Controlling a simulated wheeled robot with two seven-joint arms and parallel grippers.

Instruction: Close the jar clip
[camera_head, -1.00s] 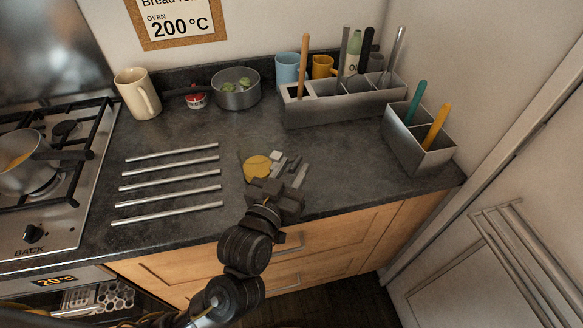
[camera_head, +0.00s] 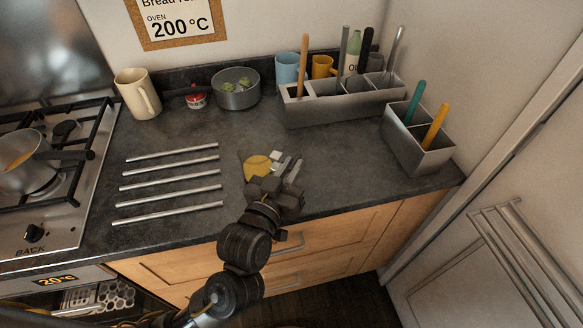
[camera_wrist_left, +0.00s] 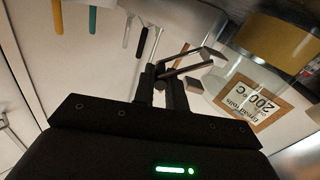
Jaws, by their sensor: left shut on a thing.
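A clear glass jar with yellow contents (camera_head: 257,167) stands on the dark counter near its front edge. Its glass is hard to make out in the head view. My left gripper (camera_head: 285,165) is at the jar's right side, its pale fingertips close against it. In the left wrist view the jar (camera_wrist_left: 275,42) shows at the upper right, and the gripper (camera_wrist_left: 203,70) reaches to its side. The gripper is shut on the jar clip, which is mostly hidden between the fingers. My right gripper is in neither view.
Several metal bars (camera_head: 168,187) lie left of the jar. A pot (camera_head: 236,92), a cream mug (camera_head: 138,94) and a red-lidded tin (camera_head: 196,98) stand behind. Grey utensil bins (camera_head: 345,108) stand at the back right. The counter behind the jar is clear.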

